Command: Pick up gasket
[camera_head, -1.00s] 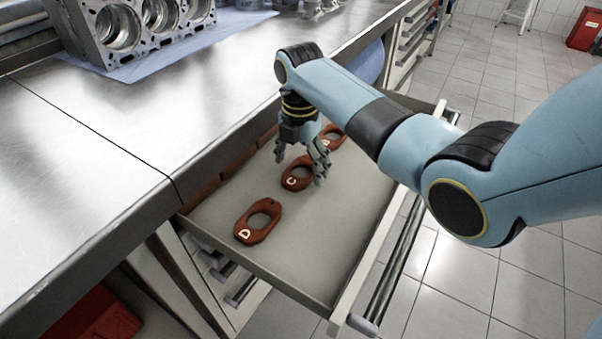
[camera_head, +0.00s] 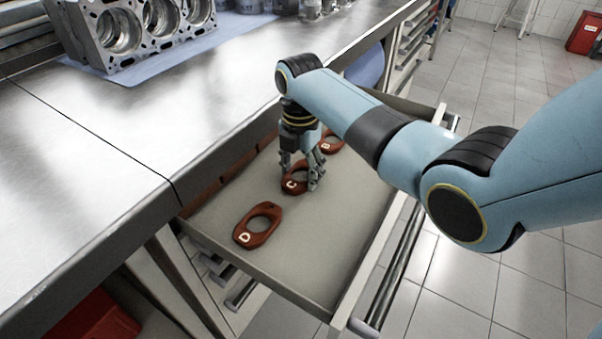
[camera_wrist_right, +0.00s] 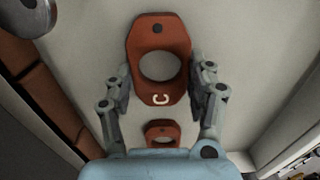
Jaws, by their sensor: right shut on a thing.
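The red-brown gasket marked C (camera_head: 291,187) lies flat in the open drawer, with a large round hole through it. It also shows in the right wrist view (camera_wrist_right: 158,90). My right gripper (camera_head: 299,183) is down at this gasket, with one finger on each side, shut on it. In the right wrist view the fingers (camera_wrist_right: 160,82) flank its long edges. A gasket marked D (camera_head: 257,225) lies nearer in the drawer. Another gasket (camera_head: 331,142) lies farther back, partly hidden by my right arm. My left gripper is not in view.
The drawer (camera_head: 285,272) is pulled out below the steel workbench (camera_head: 90,170), and its walls surround the gaskets. More red-brown parts line the bench side of the drawer. An engine block (camera_head: 130,30) stands on blue cloth at the back left. The drawer floor around gasket D is clear.

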